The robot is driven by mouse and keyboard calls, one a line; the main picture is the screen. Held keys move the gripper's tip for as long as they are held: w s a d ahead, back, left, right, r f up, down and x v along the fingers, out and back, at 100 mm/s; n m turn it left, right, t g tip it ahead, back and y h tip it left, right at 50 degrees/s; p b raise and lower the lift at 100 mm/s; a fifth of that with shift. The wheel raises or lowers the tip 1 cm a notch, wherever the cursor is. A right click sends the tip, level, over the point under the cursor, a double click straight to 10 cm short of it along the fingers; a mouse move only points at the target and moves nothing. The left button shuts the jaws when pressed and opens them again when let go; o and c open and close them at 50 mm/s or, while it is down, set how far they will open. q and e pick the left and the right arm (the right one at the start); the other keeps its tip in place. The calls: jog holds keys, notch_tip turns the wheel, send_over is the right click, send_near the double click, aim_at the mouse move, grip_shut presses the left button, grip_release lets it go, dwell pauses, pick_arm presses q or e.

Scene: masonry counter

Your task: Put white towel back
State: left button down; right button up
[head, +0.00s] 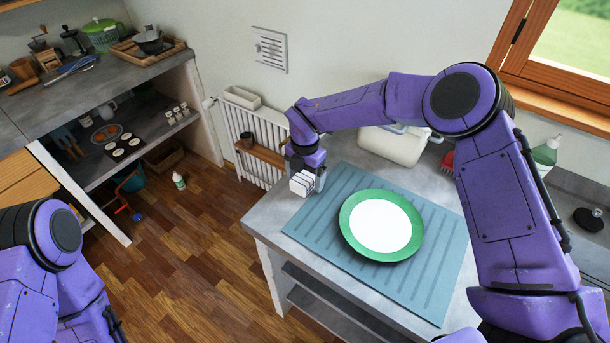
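I cannot make out a white towel for certain in the head view. My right gripper (303,183) points down near the left back corner of the counter, beside the ribbed blue-grey mat (425,285). Pale, blocky pieces show at its tip; whether they are its fingers or something held is unclear, and so is whether it is open or shut. A white radiator (272,130) with a wooden shelf (262,152) is on the wall just behind and left of it. My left arm shows at the lower left, but its gripper is out of view.
A green-rimmed plate with a white centre (380,225) lies on the mat. A white container (393,146) and a green bottle (546,150) stand at the back. A shelved counter (110,78) with kitchenware is at left. The wooden floor (185,240) between is mostly clear.

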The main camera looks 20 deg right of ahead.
aim_at(306, 175)
jog(key=shift+r+p, duration=0.3)
jog(key=shift+r, duration=0.1)
notch_tip(306, 175, up, 12)
jog(key=b, duration=0.3)
jog(key=shift+f, duration=0.2)
jog(key=shift+d, duration=0.15)
